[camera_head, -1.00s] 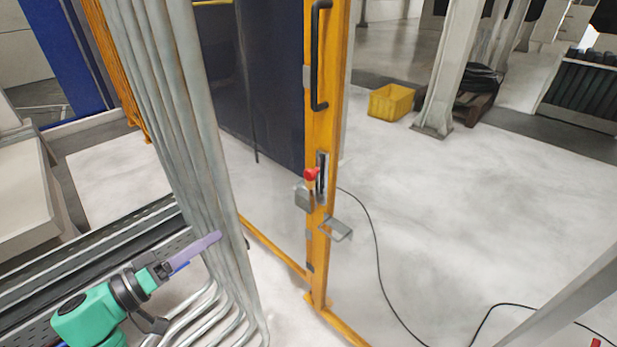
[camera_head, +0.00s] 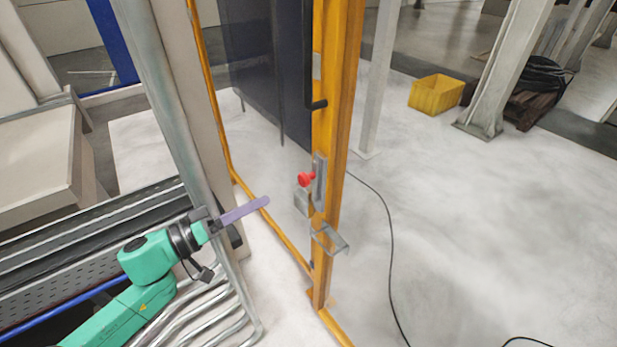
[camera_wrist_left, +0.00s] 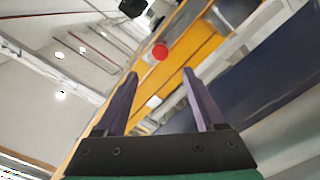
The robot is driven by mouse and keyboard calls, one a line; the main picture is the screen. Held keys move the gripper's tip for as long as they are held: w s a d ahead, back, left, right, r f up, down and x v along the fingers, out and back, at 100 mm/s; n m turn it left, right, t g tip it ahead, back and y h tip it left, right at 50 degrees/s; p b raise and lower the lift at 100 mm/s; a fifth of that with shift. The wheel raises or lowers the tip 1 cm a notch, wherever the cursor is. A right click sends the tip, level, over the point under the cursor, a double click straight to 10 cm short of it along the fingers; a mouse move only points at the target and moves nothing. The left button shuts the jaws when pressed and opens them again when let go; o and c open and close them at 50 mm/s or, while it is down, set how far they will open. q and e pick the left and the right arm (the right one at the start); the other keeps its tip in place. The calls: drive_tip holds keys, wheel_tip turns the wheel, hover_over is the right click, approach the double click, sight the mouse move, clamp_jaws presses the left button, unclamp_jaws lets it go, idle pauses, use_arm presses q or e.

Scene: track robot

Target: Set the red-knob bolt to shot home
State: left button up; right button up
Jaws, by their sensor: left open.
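The red-knob bolt (camera_head: 306,179) is mounted on the yellow door post, below the black handle. Its red knob points left, away from the grey bolt plate, and I cannot tell the bolt's exact position. The knob also shows in the left wrist view (camera_wrist_left: 160,51), beyond and between the fingertips. My left gripper (camera_head: 266,201), with purple fingers, is to the left of the knob and a little lower, apart from it. In the left wrist view its two fingers (camera_wrist_left: 160,74) are spread with nothing between them. My right gripper is not in view.
The yellow post (camera_head: 334,120) carries a black handle (camera_head: 309,60) and a grey bracket (camera_head: 329,238) below the bolt. A black cable (camera_head: 388,230) lies on the open floor, with a yellow crate (camera_head: 436,94) farther back.

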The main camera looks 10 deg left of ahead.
sight(301, 182)
use_arm(q)
drive_tip(key=p+x, duration=0.1)
drive_tip(key=x, duration=1.2)
drive_tip(key=shift+a, duration=0.1)
clamp_jaws()
idle(0.8)
